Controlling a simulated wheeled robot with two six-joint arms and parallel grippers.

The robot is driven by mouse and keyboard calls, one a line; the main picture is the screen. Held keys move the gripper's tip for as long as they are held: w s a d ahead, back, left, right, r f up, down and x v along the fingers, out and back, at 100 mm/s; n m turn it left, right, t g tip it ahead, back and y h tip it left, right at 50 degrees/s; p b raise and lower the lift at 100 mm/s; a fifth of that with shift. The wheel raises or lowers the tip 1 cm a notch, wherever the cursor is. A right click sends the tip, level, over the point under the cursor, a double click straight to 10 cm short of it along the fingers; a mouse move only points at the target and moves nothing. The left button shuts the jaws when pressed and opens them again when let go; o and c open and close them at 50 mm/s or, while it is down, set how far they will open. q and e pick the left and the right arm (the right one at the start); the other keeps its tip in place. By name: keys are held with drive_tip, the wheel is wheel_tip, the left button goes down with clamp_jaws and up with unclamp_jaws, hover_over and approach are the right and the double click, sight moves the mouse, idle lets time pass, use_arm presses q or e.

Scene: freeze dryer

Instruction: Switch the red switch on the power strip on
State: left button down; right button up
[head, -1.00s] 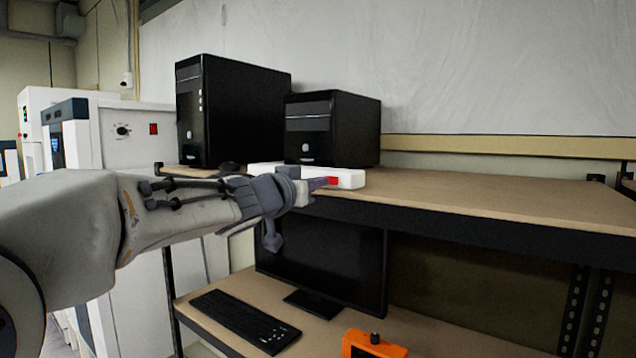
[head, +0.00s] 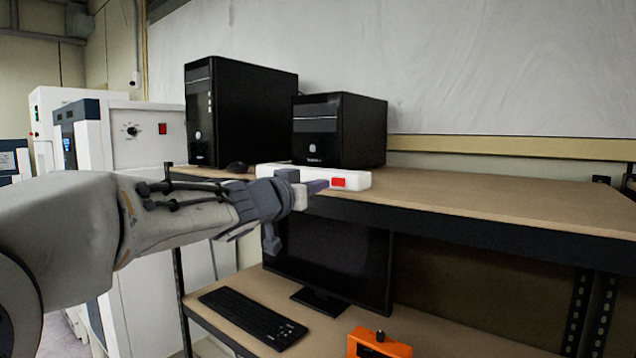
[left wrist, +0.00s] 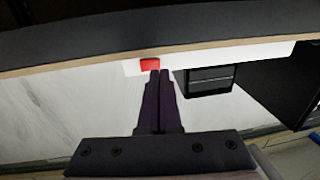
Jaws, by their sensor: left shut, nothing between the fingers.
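The white power strip (head: 358,180) lies along the front edge of the upper shelf, in front of the black computer cases. Its red switch (head: 338,182) faces me near the strip's right end. My left gripper (head: 325,185) is shut and empty, its fingertips just left of the switch in the head view. In the left wrist view the closed fingers (left wrist: 158,72) point at the strip (left wrist: 215,58), with their tips right beside the red switch (left wrist: 150,65). I cannot tell whether the tips touch it. My right gripper is not in view.
Two black computer cases (head: 240,110) (head: 340,130) stand behind the strip. The upper shelf (head: 500,195) is clear to the right. Below are a monitor (head: 335,255), a keyboard (head: 252,318) and an orange device (head: 378,345).

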use_arm(q)
drive_tip(key=w+a+v, duration=0.1)
drive_tip(key=a+v, duration=0.1)
drive_tip(key=v, duration=0.9)
drive_tip(key=shift+a, duration=0.15)
drive_tip(key=shift+w+r, duration=0.1)
